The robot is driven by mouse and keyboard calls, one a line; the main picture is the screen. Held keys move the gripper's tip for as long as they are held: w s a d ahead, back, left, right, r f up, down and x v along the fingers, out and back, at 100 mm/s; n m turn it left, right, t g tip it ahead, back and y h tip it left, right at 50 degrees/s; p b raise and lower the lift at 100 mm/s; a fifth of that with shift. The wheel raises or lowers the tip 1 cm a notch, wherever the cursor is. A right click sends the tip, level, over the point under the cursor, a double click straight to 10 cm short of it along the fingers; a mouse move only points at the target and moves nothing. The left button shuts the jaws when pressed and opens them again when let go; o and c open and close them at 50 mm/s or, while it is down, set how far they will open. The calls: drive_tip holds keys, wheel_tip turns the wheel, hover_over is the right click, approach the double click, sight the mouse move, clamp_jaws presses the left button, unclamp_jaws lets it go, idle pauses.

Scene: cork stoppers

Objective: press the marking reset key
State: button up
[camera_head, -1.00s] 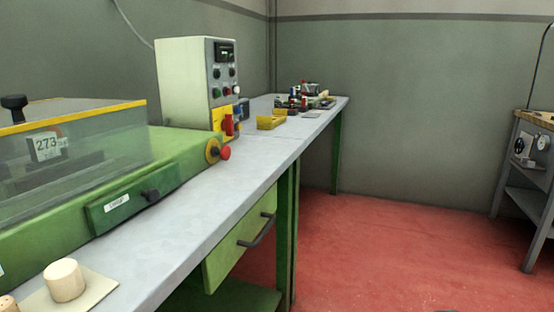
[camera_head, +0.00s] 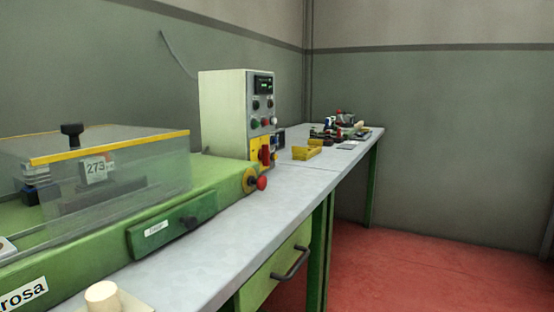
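A cream control box (camera_head: 223,109) stands on the bench beyond the green machine. Its narrow front panel (camera_head: 263,116) carries a small dark display (camera_head: 264,84) and several round buttons, including a red one (camera_head: 265,122), a green one (camera_head: 256,105) and another at the right edge. Below them is a yellow plate with a red switch (camera_head: 265,154). No lettering on the buttons is readable, so I cannot tell which one is the marking reset key. My gripper is not in view.
The green machine (camera_head: 190,188) has a clear cover (camera_head: 115,160) and a red stop button (camera_head: 261,183). A cork (camera_head: 102,296) stands near the bench edge. The grey bench (camera_head: 225,240) holds a yellow tray (camera_head: 306,153) farther back. Red floor (camera_head: 400,270) lies open at the right.

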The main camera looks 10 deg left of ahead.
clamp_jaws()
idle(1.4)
